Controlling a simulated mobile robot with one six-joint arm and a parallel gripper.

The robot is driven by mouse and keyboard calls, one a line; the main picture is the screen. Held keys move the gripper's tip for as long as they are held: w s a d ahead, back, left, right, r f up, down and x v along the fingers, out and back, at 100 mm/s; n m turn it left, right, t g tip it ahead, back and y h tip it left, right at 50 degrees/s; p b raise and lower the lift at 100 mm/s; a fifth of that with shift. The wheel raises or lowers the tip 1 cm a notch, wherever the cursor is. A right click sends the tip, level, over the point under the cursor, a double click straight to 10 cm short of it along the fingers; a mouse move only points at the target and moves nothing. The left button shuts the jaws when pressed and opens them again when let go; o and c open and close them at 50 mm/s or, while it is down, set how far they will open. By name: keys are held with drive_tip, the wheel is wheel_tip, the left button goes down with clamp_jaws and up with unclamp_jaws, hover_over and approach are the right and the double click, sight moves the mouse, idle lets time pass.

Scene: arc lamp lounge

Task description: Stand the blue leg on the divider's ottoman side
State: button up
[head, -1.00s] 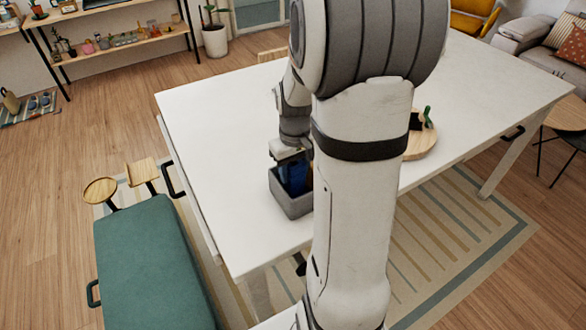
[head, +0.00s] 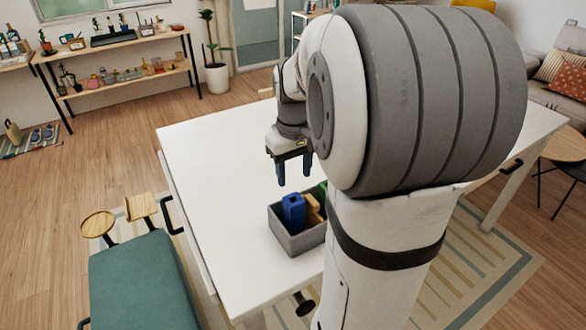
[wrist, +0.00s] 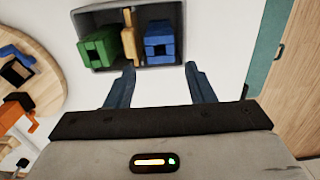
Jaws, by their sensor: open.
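The blue leg (head: 293,213) stands upright in the grey box (head: 292,243) on the white table. It is on the left side of the tan divider (head: 313,208), the side toward the teal ottoman (head: 140,280). In the wrist view the blue leg (wrist: 160,42) is right of the divider (wrist: 128,35), with a green leg (wrist: 98,46) on the other side. My gripper (head: 294,176) is open and empty above the box, apart from the leg. Its fingers (wrist: 160,68) show in front of the box in the wrist view. My arm hides the box's right part in the head view.
A round wooden tray (wrist: 58,62) with several coloured pieces lies on the table, left in the wrist view. The table (head: 210,150) is clear left of and behind the box. Wooden shelves (head: 120,55) stand at the far wall.

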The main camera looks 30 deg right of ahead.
drive_tip(key=s+a+t, duration=0.3)
drive_tip(key=s+a, duration=0.9)
drive_tip(key=shift+s+a, duration=0.2)
drive_tip(key=shift+s, duration=0.1)
drive_tip(key=shift+c, duration=0.6)
